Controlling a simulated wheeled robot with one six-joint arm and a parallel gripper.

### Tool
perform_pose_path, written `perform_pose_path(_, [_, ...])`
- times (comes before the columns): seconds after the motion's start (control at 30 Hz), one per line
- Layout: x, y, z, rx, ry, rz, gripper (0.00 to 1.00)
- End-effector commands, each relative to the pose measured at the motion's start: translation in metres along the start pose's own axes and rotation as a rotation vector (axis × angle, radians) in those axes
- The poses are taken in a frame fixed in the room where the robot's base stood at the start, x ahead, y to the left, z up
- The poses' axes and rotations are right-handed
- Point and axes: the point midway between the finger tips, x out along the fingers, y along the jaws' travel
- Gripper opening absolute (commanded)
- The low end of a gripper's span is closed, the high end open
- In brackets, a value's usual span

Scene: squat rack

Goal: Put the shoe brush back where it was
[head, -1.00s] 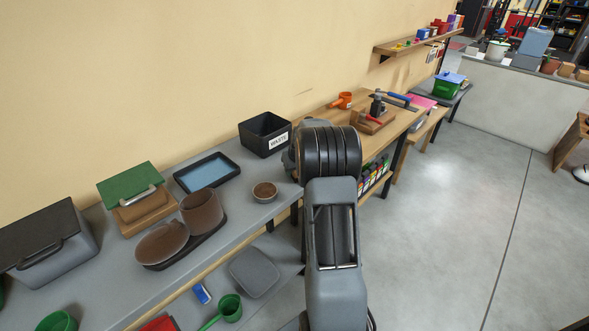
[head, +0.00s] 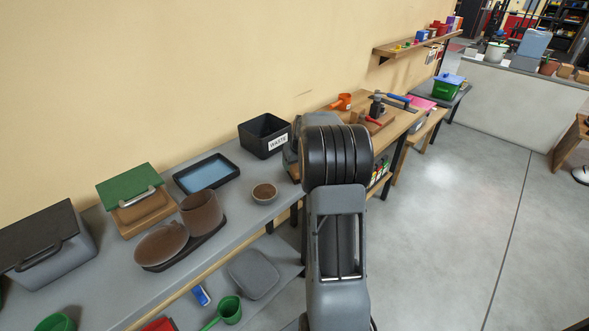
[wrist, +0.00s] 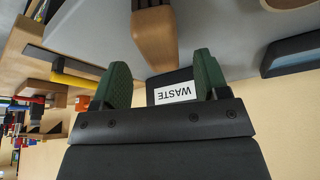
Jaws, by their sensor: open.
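The shoe brush appears in the wrist view as a brown wooden block (wrist: 155,40) with dark bristles at the top edge of the picture. It is by the grey table top, just past my fingertips; its far end is cut off. My gripper (wrist: 160,72) has two green fingers spread apart, with the brush's near end in line with the gap. I see no finger closed on it. In the head view my arm hides both the gripper and the brush.
A black WASTE bin (head: 265,136) stands at the grey table's (head: 240,222) back, also in the wrist view (wrist: 174,93). A small brown bowl (head: 264,192) and a black tray (head: 207,174) are nearby. A wooden bench (head: 405,122) with tools adjoins on the right.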

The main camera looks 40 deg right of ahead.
Motion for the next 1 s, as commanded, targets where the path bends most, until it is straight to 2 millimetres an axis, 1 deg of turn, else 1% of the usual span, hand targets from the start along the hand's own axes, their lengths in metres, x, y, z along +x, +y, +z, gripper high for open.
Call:
perform_pose_path(0.03, [-0.011,0.0,0.0,0.0,0.003,0.002,0.68])
perform_pose_path(0.2, [-0.039,0.0,0.0,0.0,0.002,0.001,0.68])
perform_pose_path(0.4, [-0.061,-0.001,0.0,0.001,0.001,0.0,0.68])
perform_pose_path(0.47, [-0.067,-0.007,0.002,-0.003,-0.001,-0.003,0.68])
perform_pose_path(0.57, [-0.084,-0.035,0.012,-0.025,-0.007,-0.013,0.68])
perform_pose_path(0.67, [-0.107,-0.083,0.038,-0.058,-0.021,-0.031,0.68])
perform_pose_path(0.7, [-0.116,-0.103,0.053,-0.074,-0.029,-0.038,0.68])
perform_pose_path(0.77, [-0.129,-0.13,0.078,-0.095,-0.04,-0.049,0.68])
perform_pose_path(0.8, [-0.136,-0.146,0.096,-0.11,-0.047,-0.054,0.68])
perform_pose_path(0.87, [-0.145,-0.166,0.123,-0.131,-0.055,-0.062,0.68])
perform_pose_path(0.9, [-0.149,-0.176,0.141,-0.143,-0.061,-0.066,0.68])
perform_pose_path(1.0, [-0.156,-0.195,0.181,-0.17,-0.074,-0.074,0.68])
